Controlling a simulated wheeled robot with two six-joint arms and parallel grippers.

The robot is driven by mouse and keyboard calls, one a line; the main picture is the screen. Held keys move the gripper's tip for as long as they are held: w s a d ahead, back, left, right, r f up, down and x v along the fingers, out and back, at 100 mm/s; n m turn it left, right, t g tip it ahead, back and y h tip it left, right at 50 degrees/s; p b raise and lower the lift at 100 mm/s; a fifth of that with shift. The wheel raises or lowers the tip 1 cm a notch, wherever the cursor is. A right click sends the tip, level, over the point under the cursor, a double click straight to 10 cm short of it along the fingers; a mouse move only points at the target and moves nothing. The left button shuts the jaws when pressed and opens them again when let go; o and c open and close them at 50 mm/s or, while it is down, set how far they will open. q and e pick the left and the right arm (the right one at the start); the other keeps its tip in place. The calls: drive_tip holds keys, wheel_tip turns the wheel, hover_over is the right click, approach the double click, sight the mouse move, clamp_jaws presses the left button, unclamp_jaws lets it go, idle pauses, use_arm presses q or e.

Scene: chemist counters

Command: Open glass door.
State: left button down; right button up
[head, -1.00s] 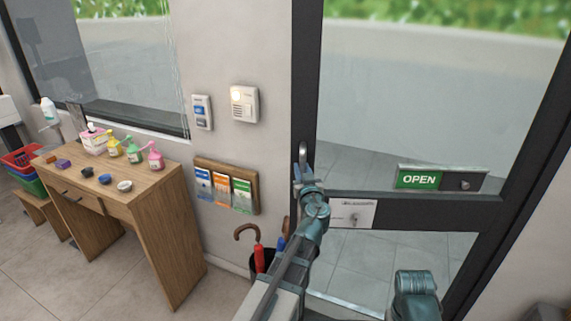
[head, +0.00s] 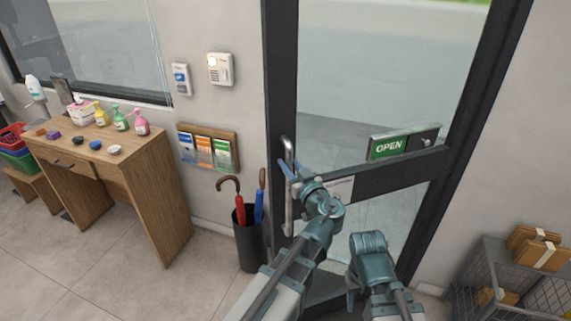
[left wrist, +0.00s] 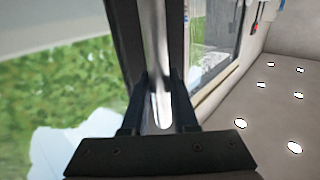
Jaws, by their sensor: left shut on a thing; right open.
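The glass door (head: 385,95) has a dark frame and a green OPEN sign on its middle rail. Its handle edge stands nearer to me than its right side, so it looks partly swung toward me. The upright silver handle (head: 288,150) is on its left edge. My left gripper (head: 297,178) is shut on the handle. In the left wrist view, the handle (left wrist: 158,55) runs between the two fingers (left wrist: 160,105). My right gripper (head: 366,246) is open and empty, low in front of the door; its fingers are mostly hidden.
A dark umbrella stand (head: 249,246) with two umbrellas stands just left of the door. A wooden desk (head: 155,190) with bottles is farther left. A wire crate (head: 520,290) with parcels stands at the right wall. The floor left of the stand is clear.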

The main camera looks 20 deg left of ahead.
use_arm(q)
drive_tip(key=shift+s+d, duration=0.15)
use_arm(e)
drive_tip(key=shift+s, duration=0.15)
use_arm(q)
drive_tip(key=c, duration=0.7)
unclamp_jaws()
use_arm(e)
drive_tip(key=shift+d, duration=0.1)
